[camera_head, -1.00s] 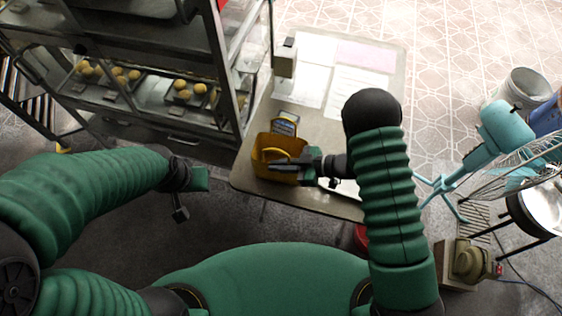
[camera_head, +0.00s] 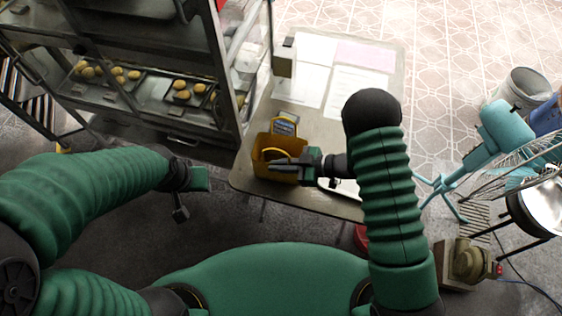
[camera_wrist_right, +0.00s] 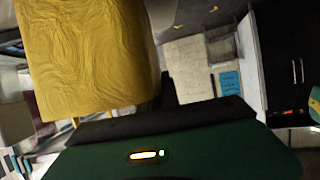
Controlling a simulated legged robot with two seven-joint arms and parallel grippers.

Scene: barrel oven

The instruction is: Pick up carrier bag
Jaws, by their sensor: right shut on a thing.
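The yellow-orange carrier bag (camera_head: 280,172) is at the near left part of the table, with its handle loop facing up in the head view. In the right wrist view its wrinkled yellow side (camera_wrist_right: 85,55) fills the upper left. My right gripper (camera_head: 285,165) reaches in from the right and is shut on the carrier bag near its top. The exact grip point is partly hidden by the fingers. My left gripper (camera_head: 185,200) hangs left of the table, away from the bag; its jaw opening is unclear.
The table (camera_head: 300,202) holds a small blue-labelled item (camera_head: 284,124) behind the bag, and papers (camera_head: 355,85) farther back. A metal display cabinet (camera_head: 165,125) with bread rolls stands close on the left. A teal fan (camera_head: 500,130) stands at the right.

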